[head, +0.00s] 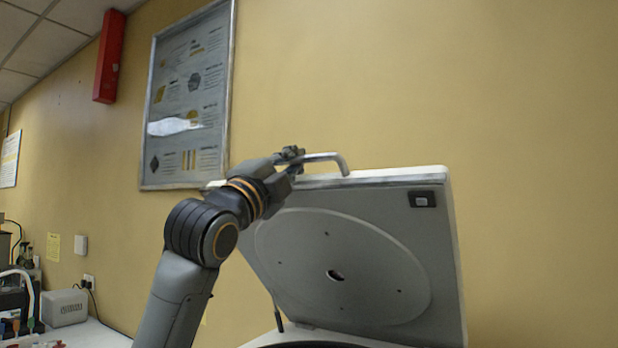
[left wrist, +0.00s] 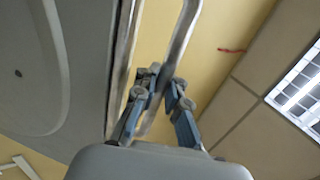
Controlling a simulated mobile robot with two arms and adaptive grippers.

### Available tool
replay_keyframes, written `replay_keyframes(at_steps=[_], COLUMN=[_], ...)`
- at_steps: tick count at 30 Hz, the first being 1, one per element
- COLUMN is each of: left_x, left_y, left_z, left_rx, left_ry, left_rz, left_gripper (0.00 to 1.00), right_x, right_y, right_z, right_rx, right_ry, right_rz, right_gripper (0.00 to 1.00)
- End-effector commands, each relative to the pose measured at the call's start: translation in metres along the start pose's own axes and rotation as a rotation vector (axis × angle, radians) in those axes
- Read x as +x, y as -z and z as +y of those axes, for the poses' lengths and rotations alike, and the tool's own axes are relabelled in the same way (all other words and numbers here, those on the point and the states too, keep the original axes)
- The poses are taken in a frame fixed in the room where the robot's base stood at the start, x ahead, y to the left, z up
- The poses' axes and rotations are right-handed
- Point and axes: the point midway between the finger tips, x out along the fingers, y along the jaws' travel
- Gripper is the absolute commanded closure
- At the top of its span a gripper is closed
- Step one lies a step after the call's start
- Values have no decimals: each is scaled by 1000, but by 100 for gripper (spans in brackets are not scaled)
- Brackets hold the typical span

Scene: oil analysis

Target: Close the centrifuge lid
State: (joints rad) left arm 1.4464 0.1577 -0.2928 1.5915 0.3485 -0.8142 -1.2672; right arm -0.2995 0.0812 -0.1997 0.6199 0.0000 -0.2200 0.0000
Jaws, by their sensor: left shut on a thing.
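The centrifuge lid (head: 345,262) stands raised and tilted back, its round inner face toward me in the head view. A metal bar handle (head: 326,158) runs along its top edge. My left gripper (head: 290,156) is at the left part of this handle, shut on it. In the left wrist view the fingers of my left gripper (left wrist: 157,98) close around the handle (left wrist: 180,45), with the lid (left wrist: 75,60) beside them on the left. The centrifuge body is mostly below the picture; only a dark rim shows at the bottom. My right gripper is not in view.
A yellow wall (head: 530,150) with a framed poster (head: 190,95) stands behind the lid. A white bench (head: 85,333) at the lower left carries a small grey box (head: 64,307) and other equipment. The space above the lid is clear.

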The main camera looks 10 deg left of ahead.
Motion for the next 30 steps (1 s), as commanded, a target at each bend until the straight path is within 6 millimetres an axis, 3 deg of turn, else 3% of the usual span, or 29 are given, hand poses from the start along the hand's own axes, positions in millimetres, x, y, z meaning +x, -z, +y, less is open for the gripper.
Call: replay_keyframes(at_steps=[1,3,15,22,30], left_x=[-17,-31,-104,-127,-136], left_y=[-1,-1,0,-1,-1], left_z=[14,14,31,38,40], left_rx=[3,4,2,1,-1], left_ry=[16,24,22,22,22], left_rz=[-1,-1,0,0,0], left_gripper=[100,100,100,100,100], right_x=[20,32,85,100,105], right_y=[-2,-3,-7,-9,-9], right_z=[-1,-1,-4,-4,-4], right_rx=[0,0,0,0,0], right_ry=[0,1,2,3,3], right_rz=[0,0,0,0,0], right_gripper=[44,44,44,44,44])
